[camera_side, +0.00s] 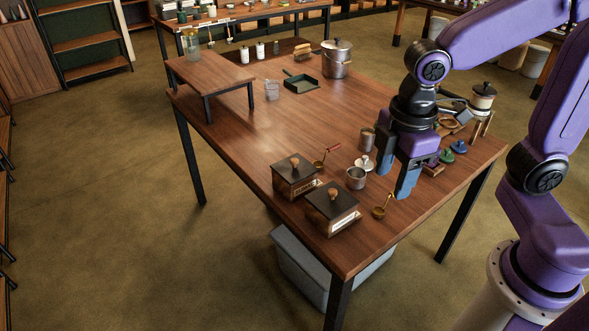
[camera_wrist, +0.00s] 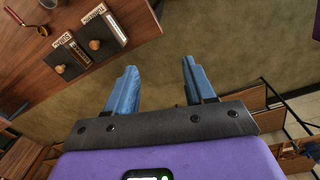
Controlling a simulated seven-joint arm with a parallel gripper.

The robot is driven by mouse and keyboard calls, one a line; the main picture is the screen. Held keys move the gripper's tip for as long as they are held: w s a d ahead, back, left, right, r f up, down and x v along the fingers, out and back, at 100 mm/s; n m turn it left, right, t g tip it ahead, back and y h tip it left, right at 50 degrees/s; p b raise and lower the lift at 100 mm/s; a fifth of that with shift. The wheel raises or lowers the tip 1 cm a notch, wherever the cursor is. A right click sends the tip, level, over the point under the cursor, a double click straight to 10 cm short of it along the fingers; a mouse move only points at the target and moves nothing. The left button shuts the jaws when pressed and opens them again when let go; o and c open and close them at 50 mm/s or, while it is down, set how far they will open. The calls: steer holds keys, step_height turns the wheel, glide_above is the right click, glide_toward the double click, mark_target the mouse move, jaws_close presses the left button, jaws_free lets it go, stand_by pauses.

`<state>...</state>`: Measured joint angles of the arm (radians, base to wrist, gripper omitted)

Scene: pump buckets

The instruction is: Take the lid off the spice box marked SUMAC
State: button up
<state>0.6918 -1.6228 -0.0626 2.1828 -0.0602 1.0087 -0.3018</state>
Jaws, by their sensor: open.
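Two dark wooden spice boxes with dark lids and round wooden knobs stand side by side near the table's front corner. The farther box (camera_side: 294,180) has a pale label that seems to read SUMAC, though the print is small; the wrist view also shows this box (camera_wrist: 66,60). The nearer box (camera_side: 331,211) has a longer word on its label, which I cannot read surely; it also shows in the wrist view (camera_wrist: 101,36). Both lids are on. My gripper (camera_side: 393,184) is open and empty, to the right of both boxes. In the wrist view its fingers (camera_wrist: 159,66) point past the table over the floor.
A red-handled ladle (camera_side: 325,157) lies beside the farther box. A metal cup (camera_side: 356,179) and a brass scoop (camera_side: 381,207) are between the boxes and my gripper. Another metal can (camera_side: 367,138) stands behind. The table's left middle (camera_side: 235,135) is clear.

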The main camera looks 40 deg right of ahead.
steer(key=w+a+n, duration=0.2)
steer(key=w+a, duration=0.2)
steer(key=w, duration=0.7)
steer(key=n+h, duration=0.3)
steer(key=n, duration=0.1)
glide_above(294, 160)
steer(key=a, duration=0.2)
steer(key=f, duration=1.4)
steer(key=shift+w+d+f, duration=0.15)
steer(key=shift+w+f, duration=0.05)
steer(key=shift+f, duration=0.05)
steer(key=x, duration=0.4)
steer(key=shift+s, duration=0.35)
steer(key=shift+d+f, duration=0.2)
steer(key=shift+f, duration=0.35)
jaws_close()
